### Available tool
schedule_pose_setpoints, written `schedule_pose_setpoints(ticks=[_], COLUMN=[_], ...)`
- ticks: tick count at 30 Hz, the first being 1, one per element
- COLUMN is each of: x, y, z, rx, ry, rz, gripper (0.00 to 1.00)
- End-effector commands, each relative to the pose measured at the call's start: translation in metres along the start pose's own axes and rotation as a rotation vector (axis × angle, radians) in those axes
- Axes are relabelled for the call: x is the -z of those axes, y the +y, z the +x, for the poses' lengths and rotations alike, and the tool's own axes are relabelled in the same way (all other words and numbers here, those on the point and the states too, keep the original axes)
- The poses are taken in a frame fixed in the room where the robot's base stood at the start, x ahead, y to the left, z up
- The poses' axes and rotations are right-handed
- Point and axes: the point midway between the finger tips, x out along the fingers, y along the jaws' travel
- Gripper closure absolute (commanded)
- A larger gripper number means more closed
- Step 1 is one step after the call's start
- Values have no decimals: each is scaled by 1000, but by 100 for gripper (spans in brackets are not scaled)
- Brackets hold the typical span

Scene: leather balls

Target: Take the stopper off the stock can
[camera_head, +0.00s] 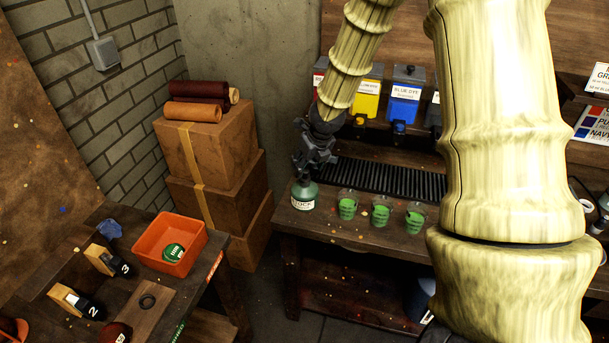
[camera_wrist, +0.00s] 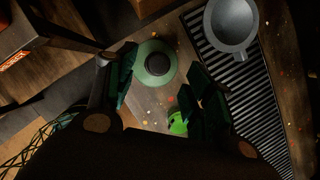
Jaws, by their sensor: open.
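The stock can (camera_head: 304,195), green with a white label reading "OCK" in part, stands upright at the left end of the dark wooden bench. In the wrist view I look down on its round green top (camera_wrist: 148,50), with a dark stopper (camera_wrist: 157,63) in the middle. My gripper (camera_head: 306,172) is right above the can in the head view. In the wrist view its two fingers (camera_wrist: 157,90) are spread wide, with the can's top beyond and between their tips. Nothing is held. I cannot tell the exact height between fingertips and stopper.
Several clear cups of green liquid (camera_head: 380,215) stand right of the can. A black ribbed grate (camera_head: 390,178) lies behind them, under dye dispensers (camera_head: 404,95). A grey round vessel (camera_wrist: 231,22) shows in the wrist view. An orange bin (camera_head: 170,243) sits on the left table.

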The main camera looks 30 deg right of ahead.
Motion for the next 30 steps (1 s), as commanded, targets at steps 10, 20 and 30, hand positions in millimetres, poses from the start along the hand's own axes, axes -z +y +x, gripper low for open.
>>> schedule_pose_setpoints(ticks=[10, 20, 30], x=[0, -1, 0], y=[1, 1, 1], z=[26, 47, 49], rx=[3, 1, 1], ry=[3, 0, 0], rz=[-1, -1, -1], gripper=[48, 48, 57])
